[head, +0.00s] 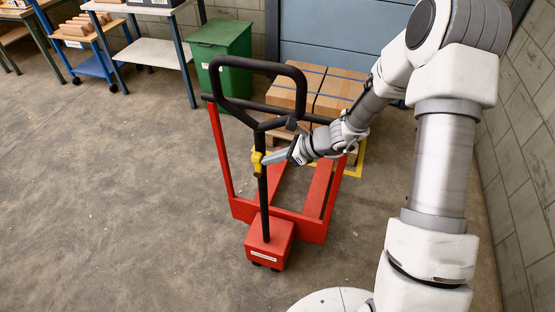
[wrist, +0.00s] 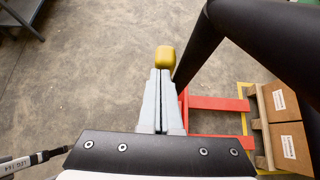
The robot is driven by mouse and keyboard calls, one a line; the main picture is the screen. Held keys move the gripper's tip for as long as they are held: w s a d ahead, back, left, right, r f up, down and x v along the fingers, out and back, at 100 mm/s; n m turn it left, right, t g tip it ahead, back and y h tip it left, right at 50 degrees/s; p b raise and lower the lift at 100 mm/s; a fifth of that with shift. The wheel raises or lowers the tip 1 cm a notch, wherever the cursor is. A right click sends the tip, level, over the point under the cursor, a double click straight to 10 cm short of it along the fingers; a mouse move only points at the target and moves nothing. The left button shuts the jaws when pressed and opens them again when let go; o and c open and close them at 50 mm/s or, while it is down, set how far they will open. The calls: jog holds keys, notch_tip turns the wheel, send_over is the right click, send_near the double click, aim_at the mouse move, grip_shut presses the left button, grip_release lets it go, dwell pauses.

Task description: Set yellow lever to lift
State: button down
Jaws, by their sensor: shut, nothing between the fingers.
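The yellow lever (head: 257,163) sits on the black steering shaft of the red pallet truck (head: 267,240), below its black loop handle (head: 222,85). In the wrist view the yellow lever (wrist: 165,58) shows as a rounded end just beyond my fingertips. My gripper (head: 268,160) comes in from the right at the lever. In the wrist view my gripper (wrist: 160,75) has its two grey fingers shut together with nothing between them. The fingertips are at or very near the lever; I cannot tell whether they touch.
Cartons (head: 315,88) stand on a pallet behind the truck, inside a yellow floor marking. A green bin (head: 218,50) and a workbench (head: 160,52) are at the back left. A block wall (head: 530,170) runs along the right. The floor at left is clear.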

aim_at(259, 156)
jog(key=shift+w+a+r+b, duration=0.15)
jog(key=shift+w+a, duration=0.05)
jog(key=shift+a, duration=0.35)
jog(key=shift+w+a+r+b, duration=0.15)
jog(key=shift+w+a+b, duration=0.1)
jog(key=shift+a, duration=0.3)
jog(key=shift+w+a+r+b, duration=0.1)
jog(key=shift+w+a+r, duration=0.1)
jog(key=shift+a, duration=0.35)
jog(key=shift+r, duration=0.15)
jog(key=shift+r+p, duration=0.55)
jog(key=shift+r, duration=0.15)
